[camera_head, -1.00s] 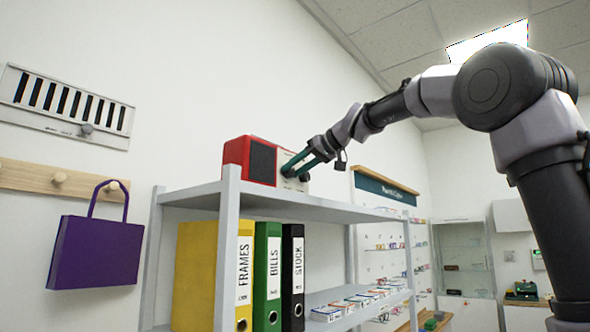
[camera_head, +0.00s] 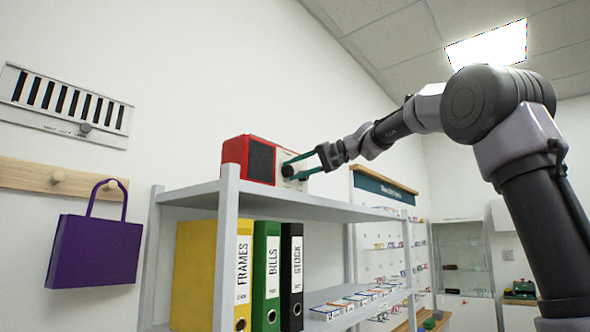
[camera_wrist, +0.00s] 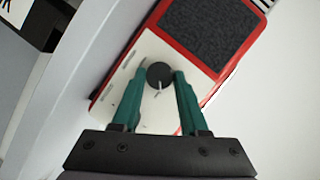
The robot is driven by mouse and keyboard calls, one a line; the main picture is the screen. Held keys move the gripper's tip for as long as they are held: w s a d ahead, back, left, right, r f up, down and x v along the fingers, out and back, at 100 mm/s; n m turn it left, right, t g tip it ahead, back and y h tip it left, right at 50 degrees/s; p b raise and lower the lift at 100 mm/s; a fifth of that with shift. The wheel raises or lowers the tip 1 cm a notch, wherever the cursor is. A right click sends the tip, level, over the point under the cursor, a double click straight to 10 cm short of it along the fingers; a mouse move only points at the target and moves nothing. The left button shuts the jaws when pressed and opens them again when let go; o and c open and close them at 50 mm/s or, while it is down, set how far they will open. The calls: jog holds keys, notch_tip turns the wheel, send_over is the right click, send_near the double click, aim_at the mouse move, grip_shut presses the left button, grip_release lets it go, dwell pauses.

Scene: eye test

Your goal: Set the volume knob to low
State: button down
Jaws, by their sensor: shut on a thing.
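A red radio (camera_head: 240,153) with a dark speaker grille and a white front panel stands on the top of the grey shelf. In the wrist view the radio's white panel (camera_wrist: 134,98) lies below the dark grille. The round black volume knob (camera_wrist: 159,72) sits on this panel, with a pale pointer mark toward the bottom of the picture. My gripper (camera_wrist: 161,75) has its two teal fingers on either side of the knob, shut on it. In the head view my gripper (camera_head: 290,168) reaches the radio's front from the right. Small panel markings are too blurred to read.
The grey shelf (camera_head: 300,205) holds yellow, green and black binders and small boxes below. A purple bag (camera_head: 95,252) hangs on a wooden peg rail at left, under a wall vent (camera_head: 62,105). Free room lies right of the radio.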

jog(key=shift+f+m+y, duration=0.1)
jog(key=shift+m+y, duration=0.2)
jog(key=shift+m, duration=0.3)
jog(key=shift+c, duration=2.2)
grip_release()
jog(key=v, duration=1.1)
jog(key=shift+w, duration=0.2)
